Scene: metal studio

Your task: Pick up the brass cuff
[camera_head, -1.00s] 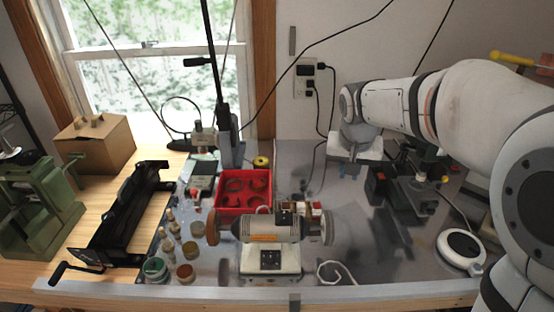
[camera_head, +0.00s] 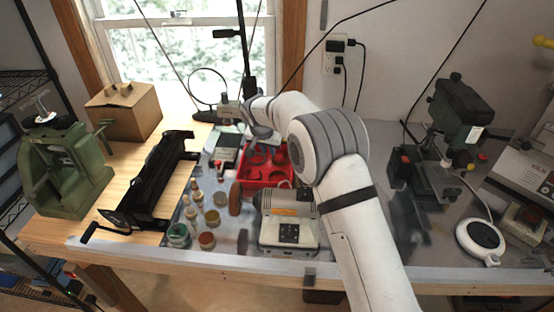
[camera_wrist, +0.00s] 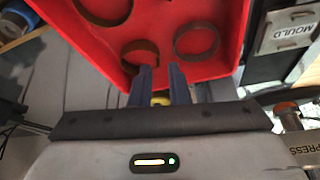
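Several ring-like cuffs lie in the red tray (camera_head: 250,184); the tray also shows in the wrist view (camera_wrist: 212,65). One brownish cuff (camera_wrist: 140,45) lies just beyond my fingertips. A second cuff (camera_wrist: 197,26) lies to its right, and a third (camera_wrist: 103,22) at the upper left is cut by the frame edge. In this shading I cannot tell which one is brass. My gripper (camera_wrist: 160,72) points at the tray with its two dark fingers apart and nothing seen held between them. In the head view my arm's wrist hangs over the tray's back part and the fingertips are hard to make out.
A bench grinder (camera_head: 288,222) stands in front of the tray, with small jars (camera_head: 207,241) and bottles to its left. A lamp post (camera_head: 244,60) rises behind the tray. A box labelled MOULD (camera_wrist: 287,32) is beside the tray in the wrist view.

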